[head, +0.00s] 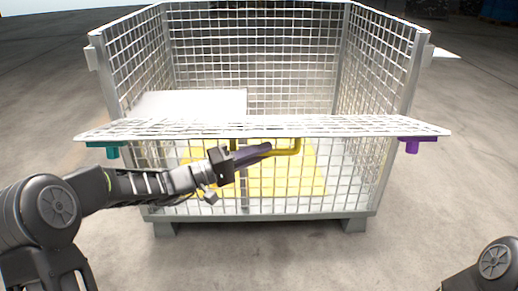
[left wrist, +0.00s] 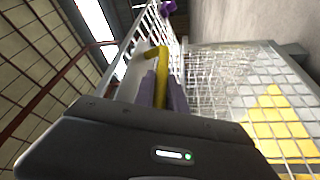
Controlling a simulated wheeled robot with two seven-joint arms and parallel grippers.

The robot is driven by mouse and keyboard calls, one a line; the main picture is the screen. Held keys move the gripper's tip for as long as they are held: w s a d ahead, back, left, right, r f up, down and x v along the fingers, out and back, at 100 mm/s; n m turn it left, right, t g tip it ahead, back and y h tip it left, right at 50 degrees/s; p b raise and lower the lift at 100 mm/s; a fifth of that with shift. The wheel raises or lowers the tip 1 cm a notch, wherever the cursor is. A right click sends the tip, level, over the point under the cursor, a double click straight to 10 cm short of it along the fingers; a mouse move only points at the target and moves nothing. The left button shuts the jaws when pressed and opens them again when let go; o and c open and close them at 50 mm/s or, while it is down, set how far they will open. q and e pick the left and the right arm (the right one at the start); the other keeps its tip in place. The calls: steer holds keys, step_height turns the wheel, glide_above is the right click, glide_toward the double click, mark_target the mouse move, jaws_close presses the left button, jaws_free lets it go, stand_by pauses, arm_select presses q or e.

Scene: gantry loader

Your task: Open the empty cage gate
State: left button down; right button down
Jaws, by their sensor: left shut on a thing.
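The wire-mesh cage (head: 377,185) stands upright in front of me. Its front gate (head: 330,125) is tilted outward and appears almost edge-on, roughly level, above the fixed lower front mesh. A yellow bar handle (head: 297,146) hangs at the gate's underside; it also shows in the left wrist view (left wrist: 160,53). My left gripper (head: 262,150) has its purple fingers shut on the handle's left part, just below the gate. In the left wrist view the fingers (left wrist: 162,92) close around the yellow bar. My right gripper is out of view.
A teal latch piece (head: 111,152) sits under the gate's left end and a purple one (head: 411,146) under its right end. A pale panel (head: 190,103) and a yellow patch (head: 310,180) show inside the cage. Open concrete floor surrounds it.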

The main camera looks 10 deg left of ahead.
arm_select(q)
steer(key=shift+r, duration=0.1)
steer(key=c, duration=1.4)
jaws_free()
steer(key=shift+o, duration=0.2)
steer(key=shift+a, duration=0.1)
steer(key=p+v, duration=0.2)
steer(key=v, duration=0.5)
steer(key=shift+a, duration=0.35)
steer(key=shift+s+a, duration=0.1)
steer(key=shift+s, duration=0.1)
